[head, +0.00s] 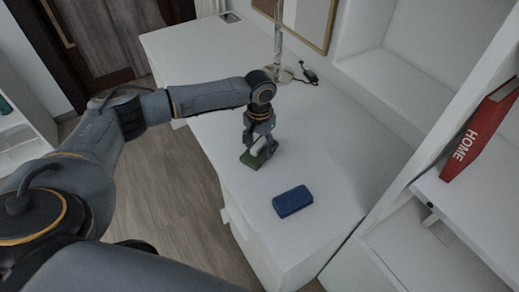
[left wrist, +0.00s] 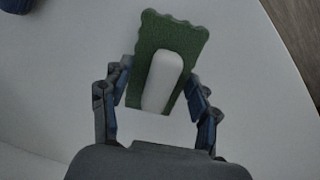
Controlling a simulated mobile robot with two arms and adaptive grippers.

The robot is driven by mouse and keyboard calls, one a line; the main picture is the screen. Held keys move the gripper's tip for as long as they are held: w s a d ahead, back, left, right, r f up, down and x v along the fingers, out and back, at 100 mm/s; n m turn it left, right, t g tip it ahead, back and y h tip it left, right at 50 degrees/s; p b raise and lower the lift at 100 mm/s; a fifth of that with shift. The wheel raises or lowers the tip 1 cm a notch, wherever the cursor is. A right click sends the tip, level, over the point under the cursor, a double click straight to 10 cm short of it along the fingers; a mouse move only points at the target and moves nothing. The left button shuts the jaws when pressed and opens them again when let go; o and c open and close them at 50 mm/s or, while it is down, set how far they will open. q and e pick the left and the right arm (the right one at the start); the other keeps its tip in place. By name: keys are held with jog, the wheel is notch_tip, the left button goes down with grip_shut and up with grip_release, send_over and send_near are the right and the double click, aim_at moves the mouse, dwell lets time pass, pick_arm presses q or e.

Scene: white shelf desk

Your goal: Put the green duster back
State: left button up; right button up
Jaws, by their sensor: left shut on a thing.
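The green duster (head: 249,160) with a pale handle is at the left front part of the white desk (head: 335,135). My left gripper (head: 262,153) is right at it, pointing down. In the left wrist view the duster (left wrist: 185,42) shows its scalloped green edge and white handle, between the two fingers of my left gripper (left wrist: 163,95), which is shut on it. The duster is at or just above the desk top; I cannot tell if it touches. My right gripper is not in view.
A blue block (head: 293,201) lies on the desk to the right of the duster. A lamp base (head: 283,76) with a cable stands at the back. A shelf with a red HOME item (head: 480,130) is at the right. The desk's middle is clear.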

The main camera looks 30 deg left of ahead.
aim_at(259, 144)
pick_arm(q)
jog(key=shift+f, duration=0.9)
jog(key=shift+f, duration=0.1)
jog(key=o, duration=1.1)
jog(key=shift+o, duration=0.2)
notch_tip(259, 144, up, 12)
jog(key=shift+r, duration=0.2)
jog(key=shift+f, duration=0.15)
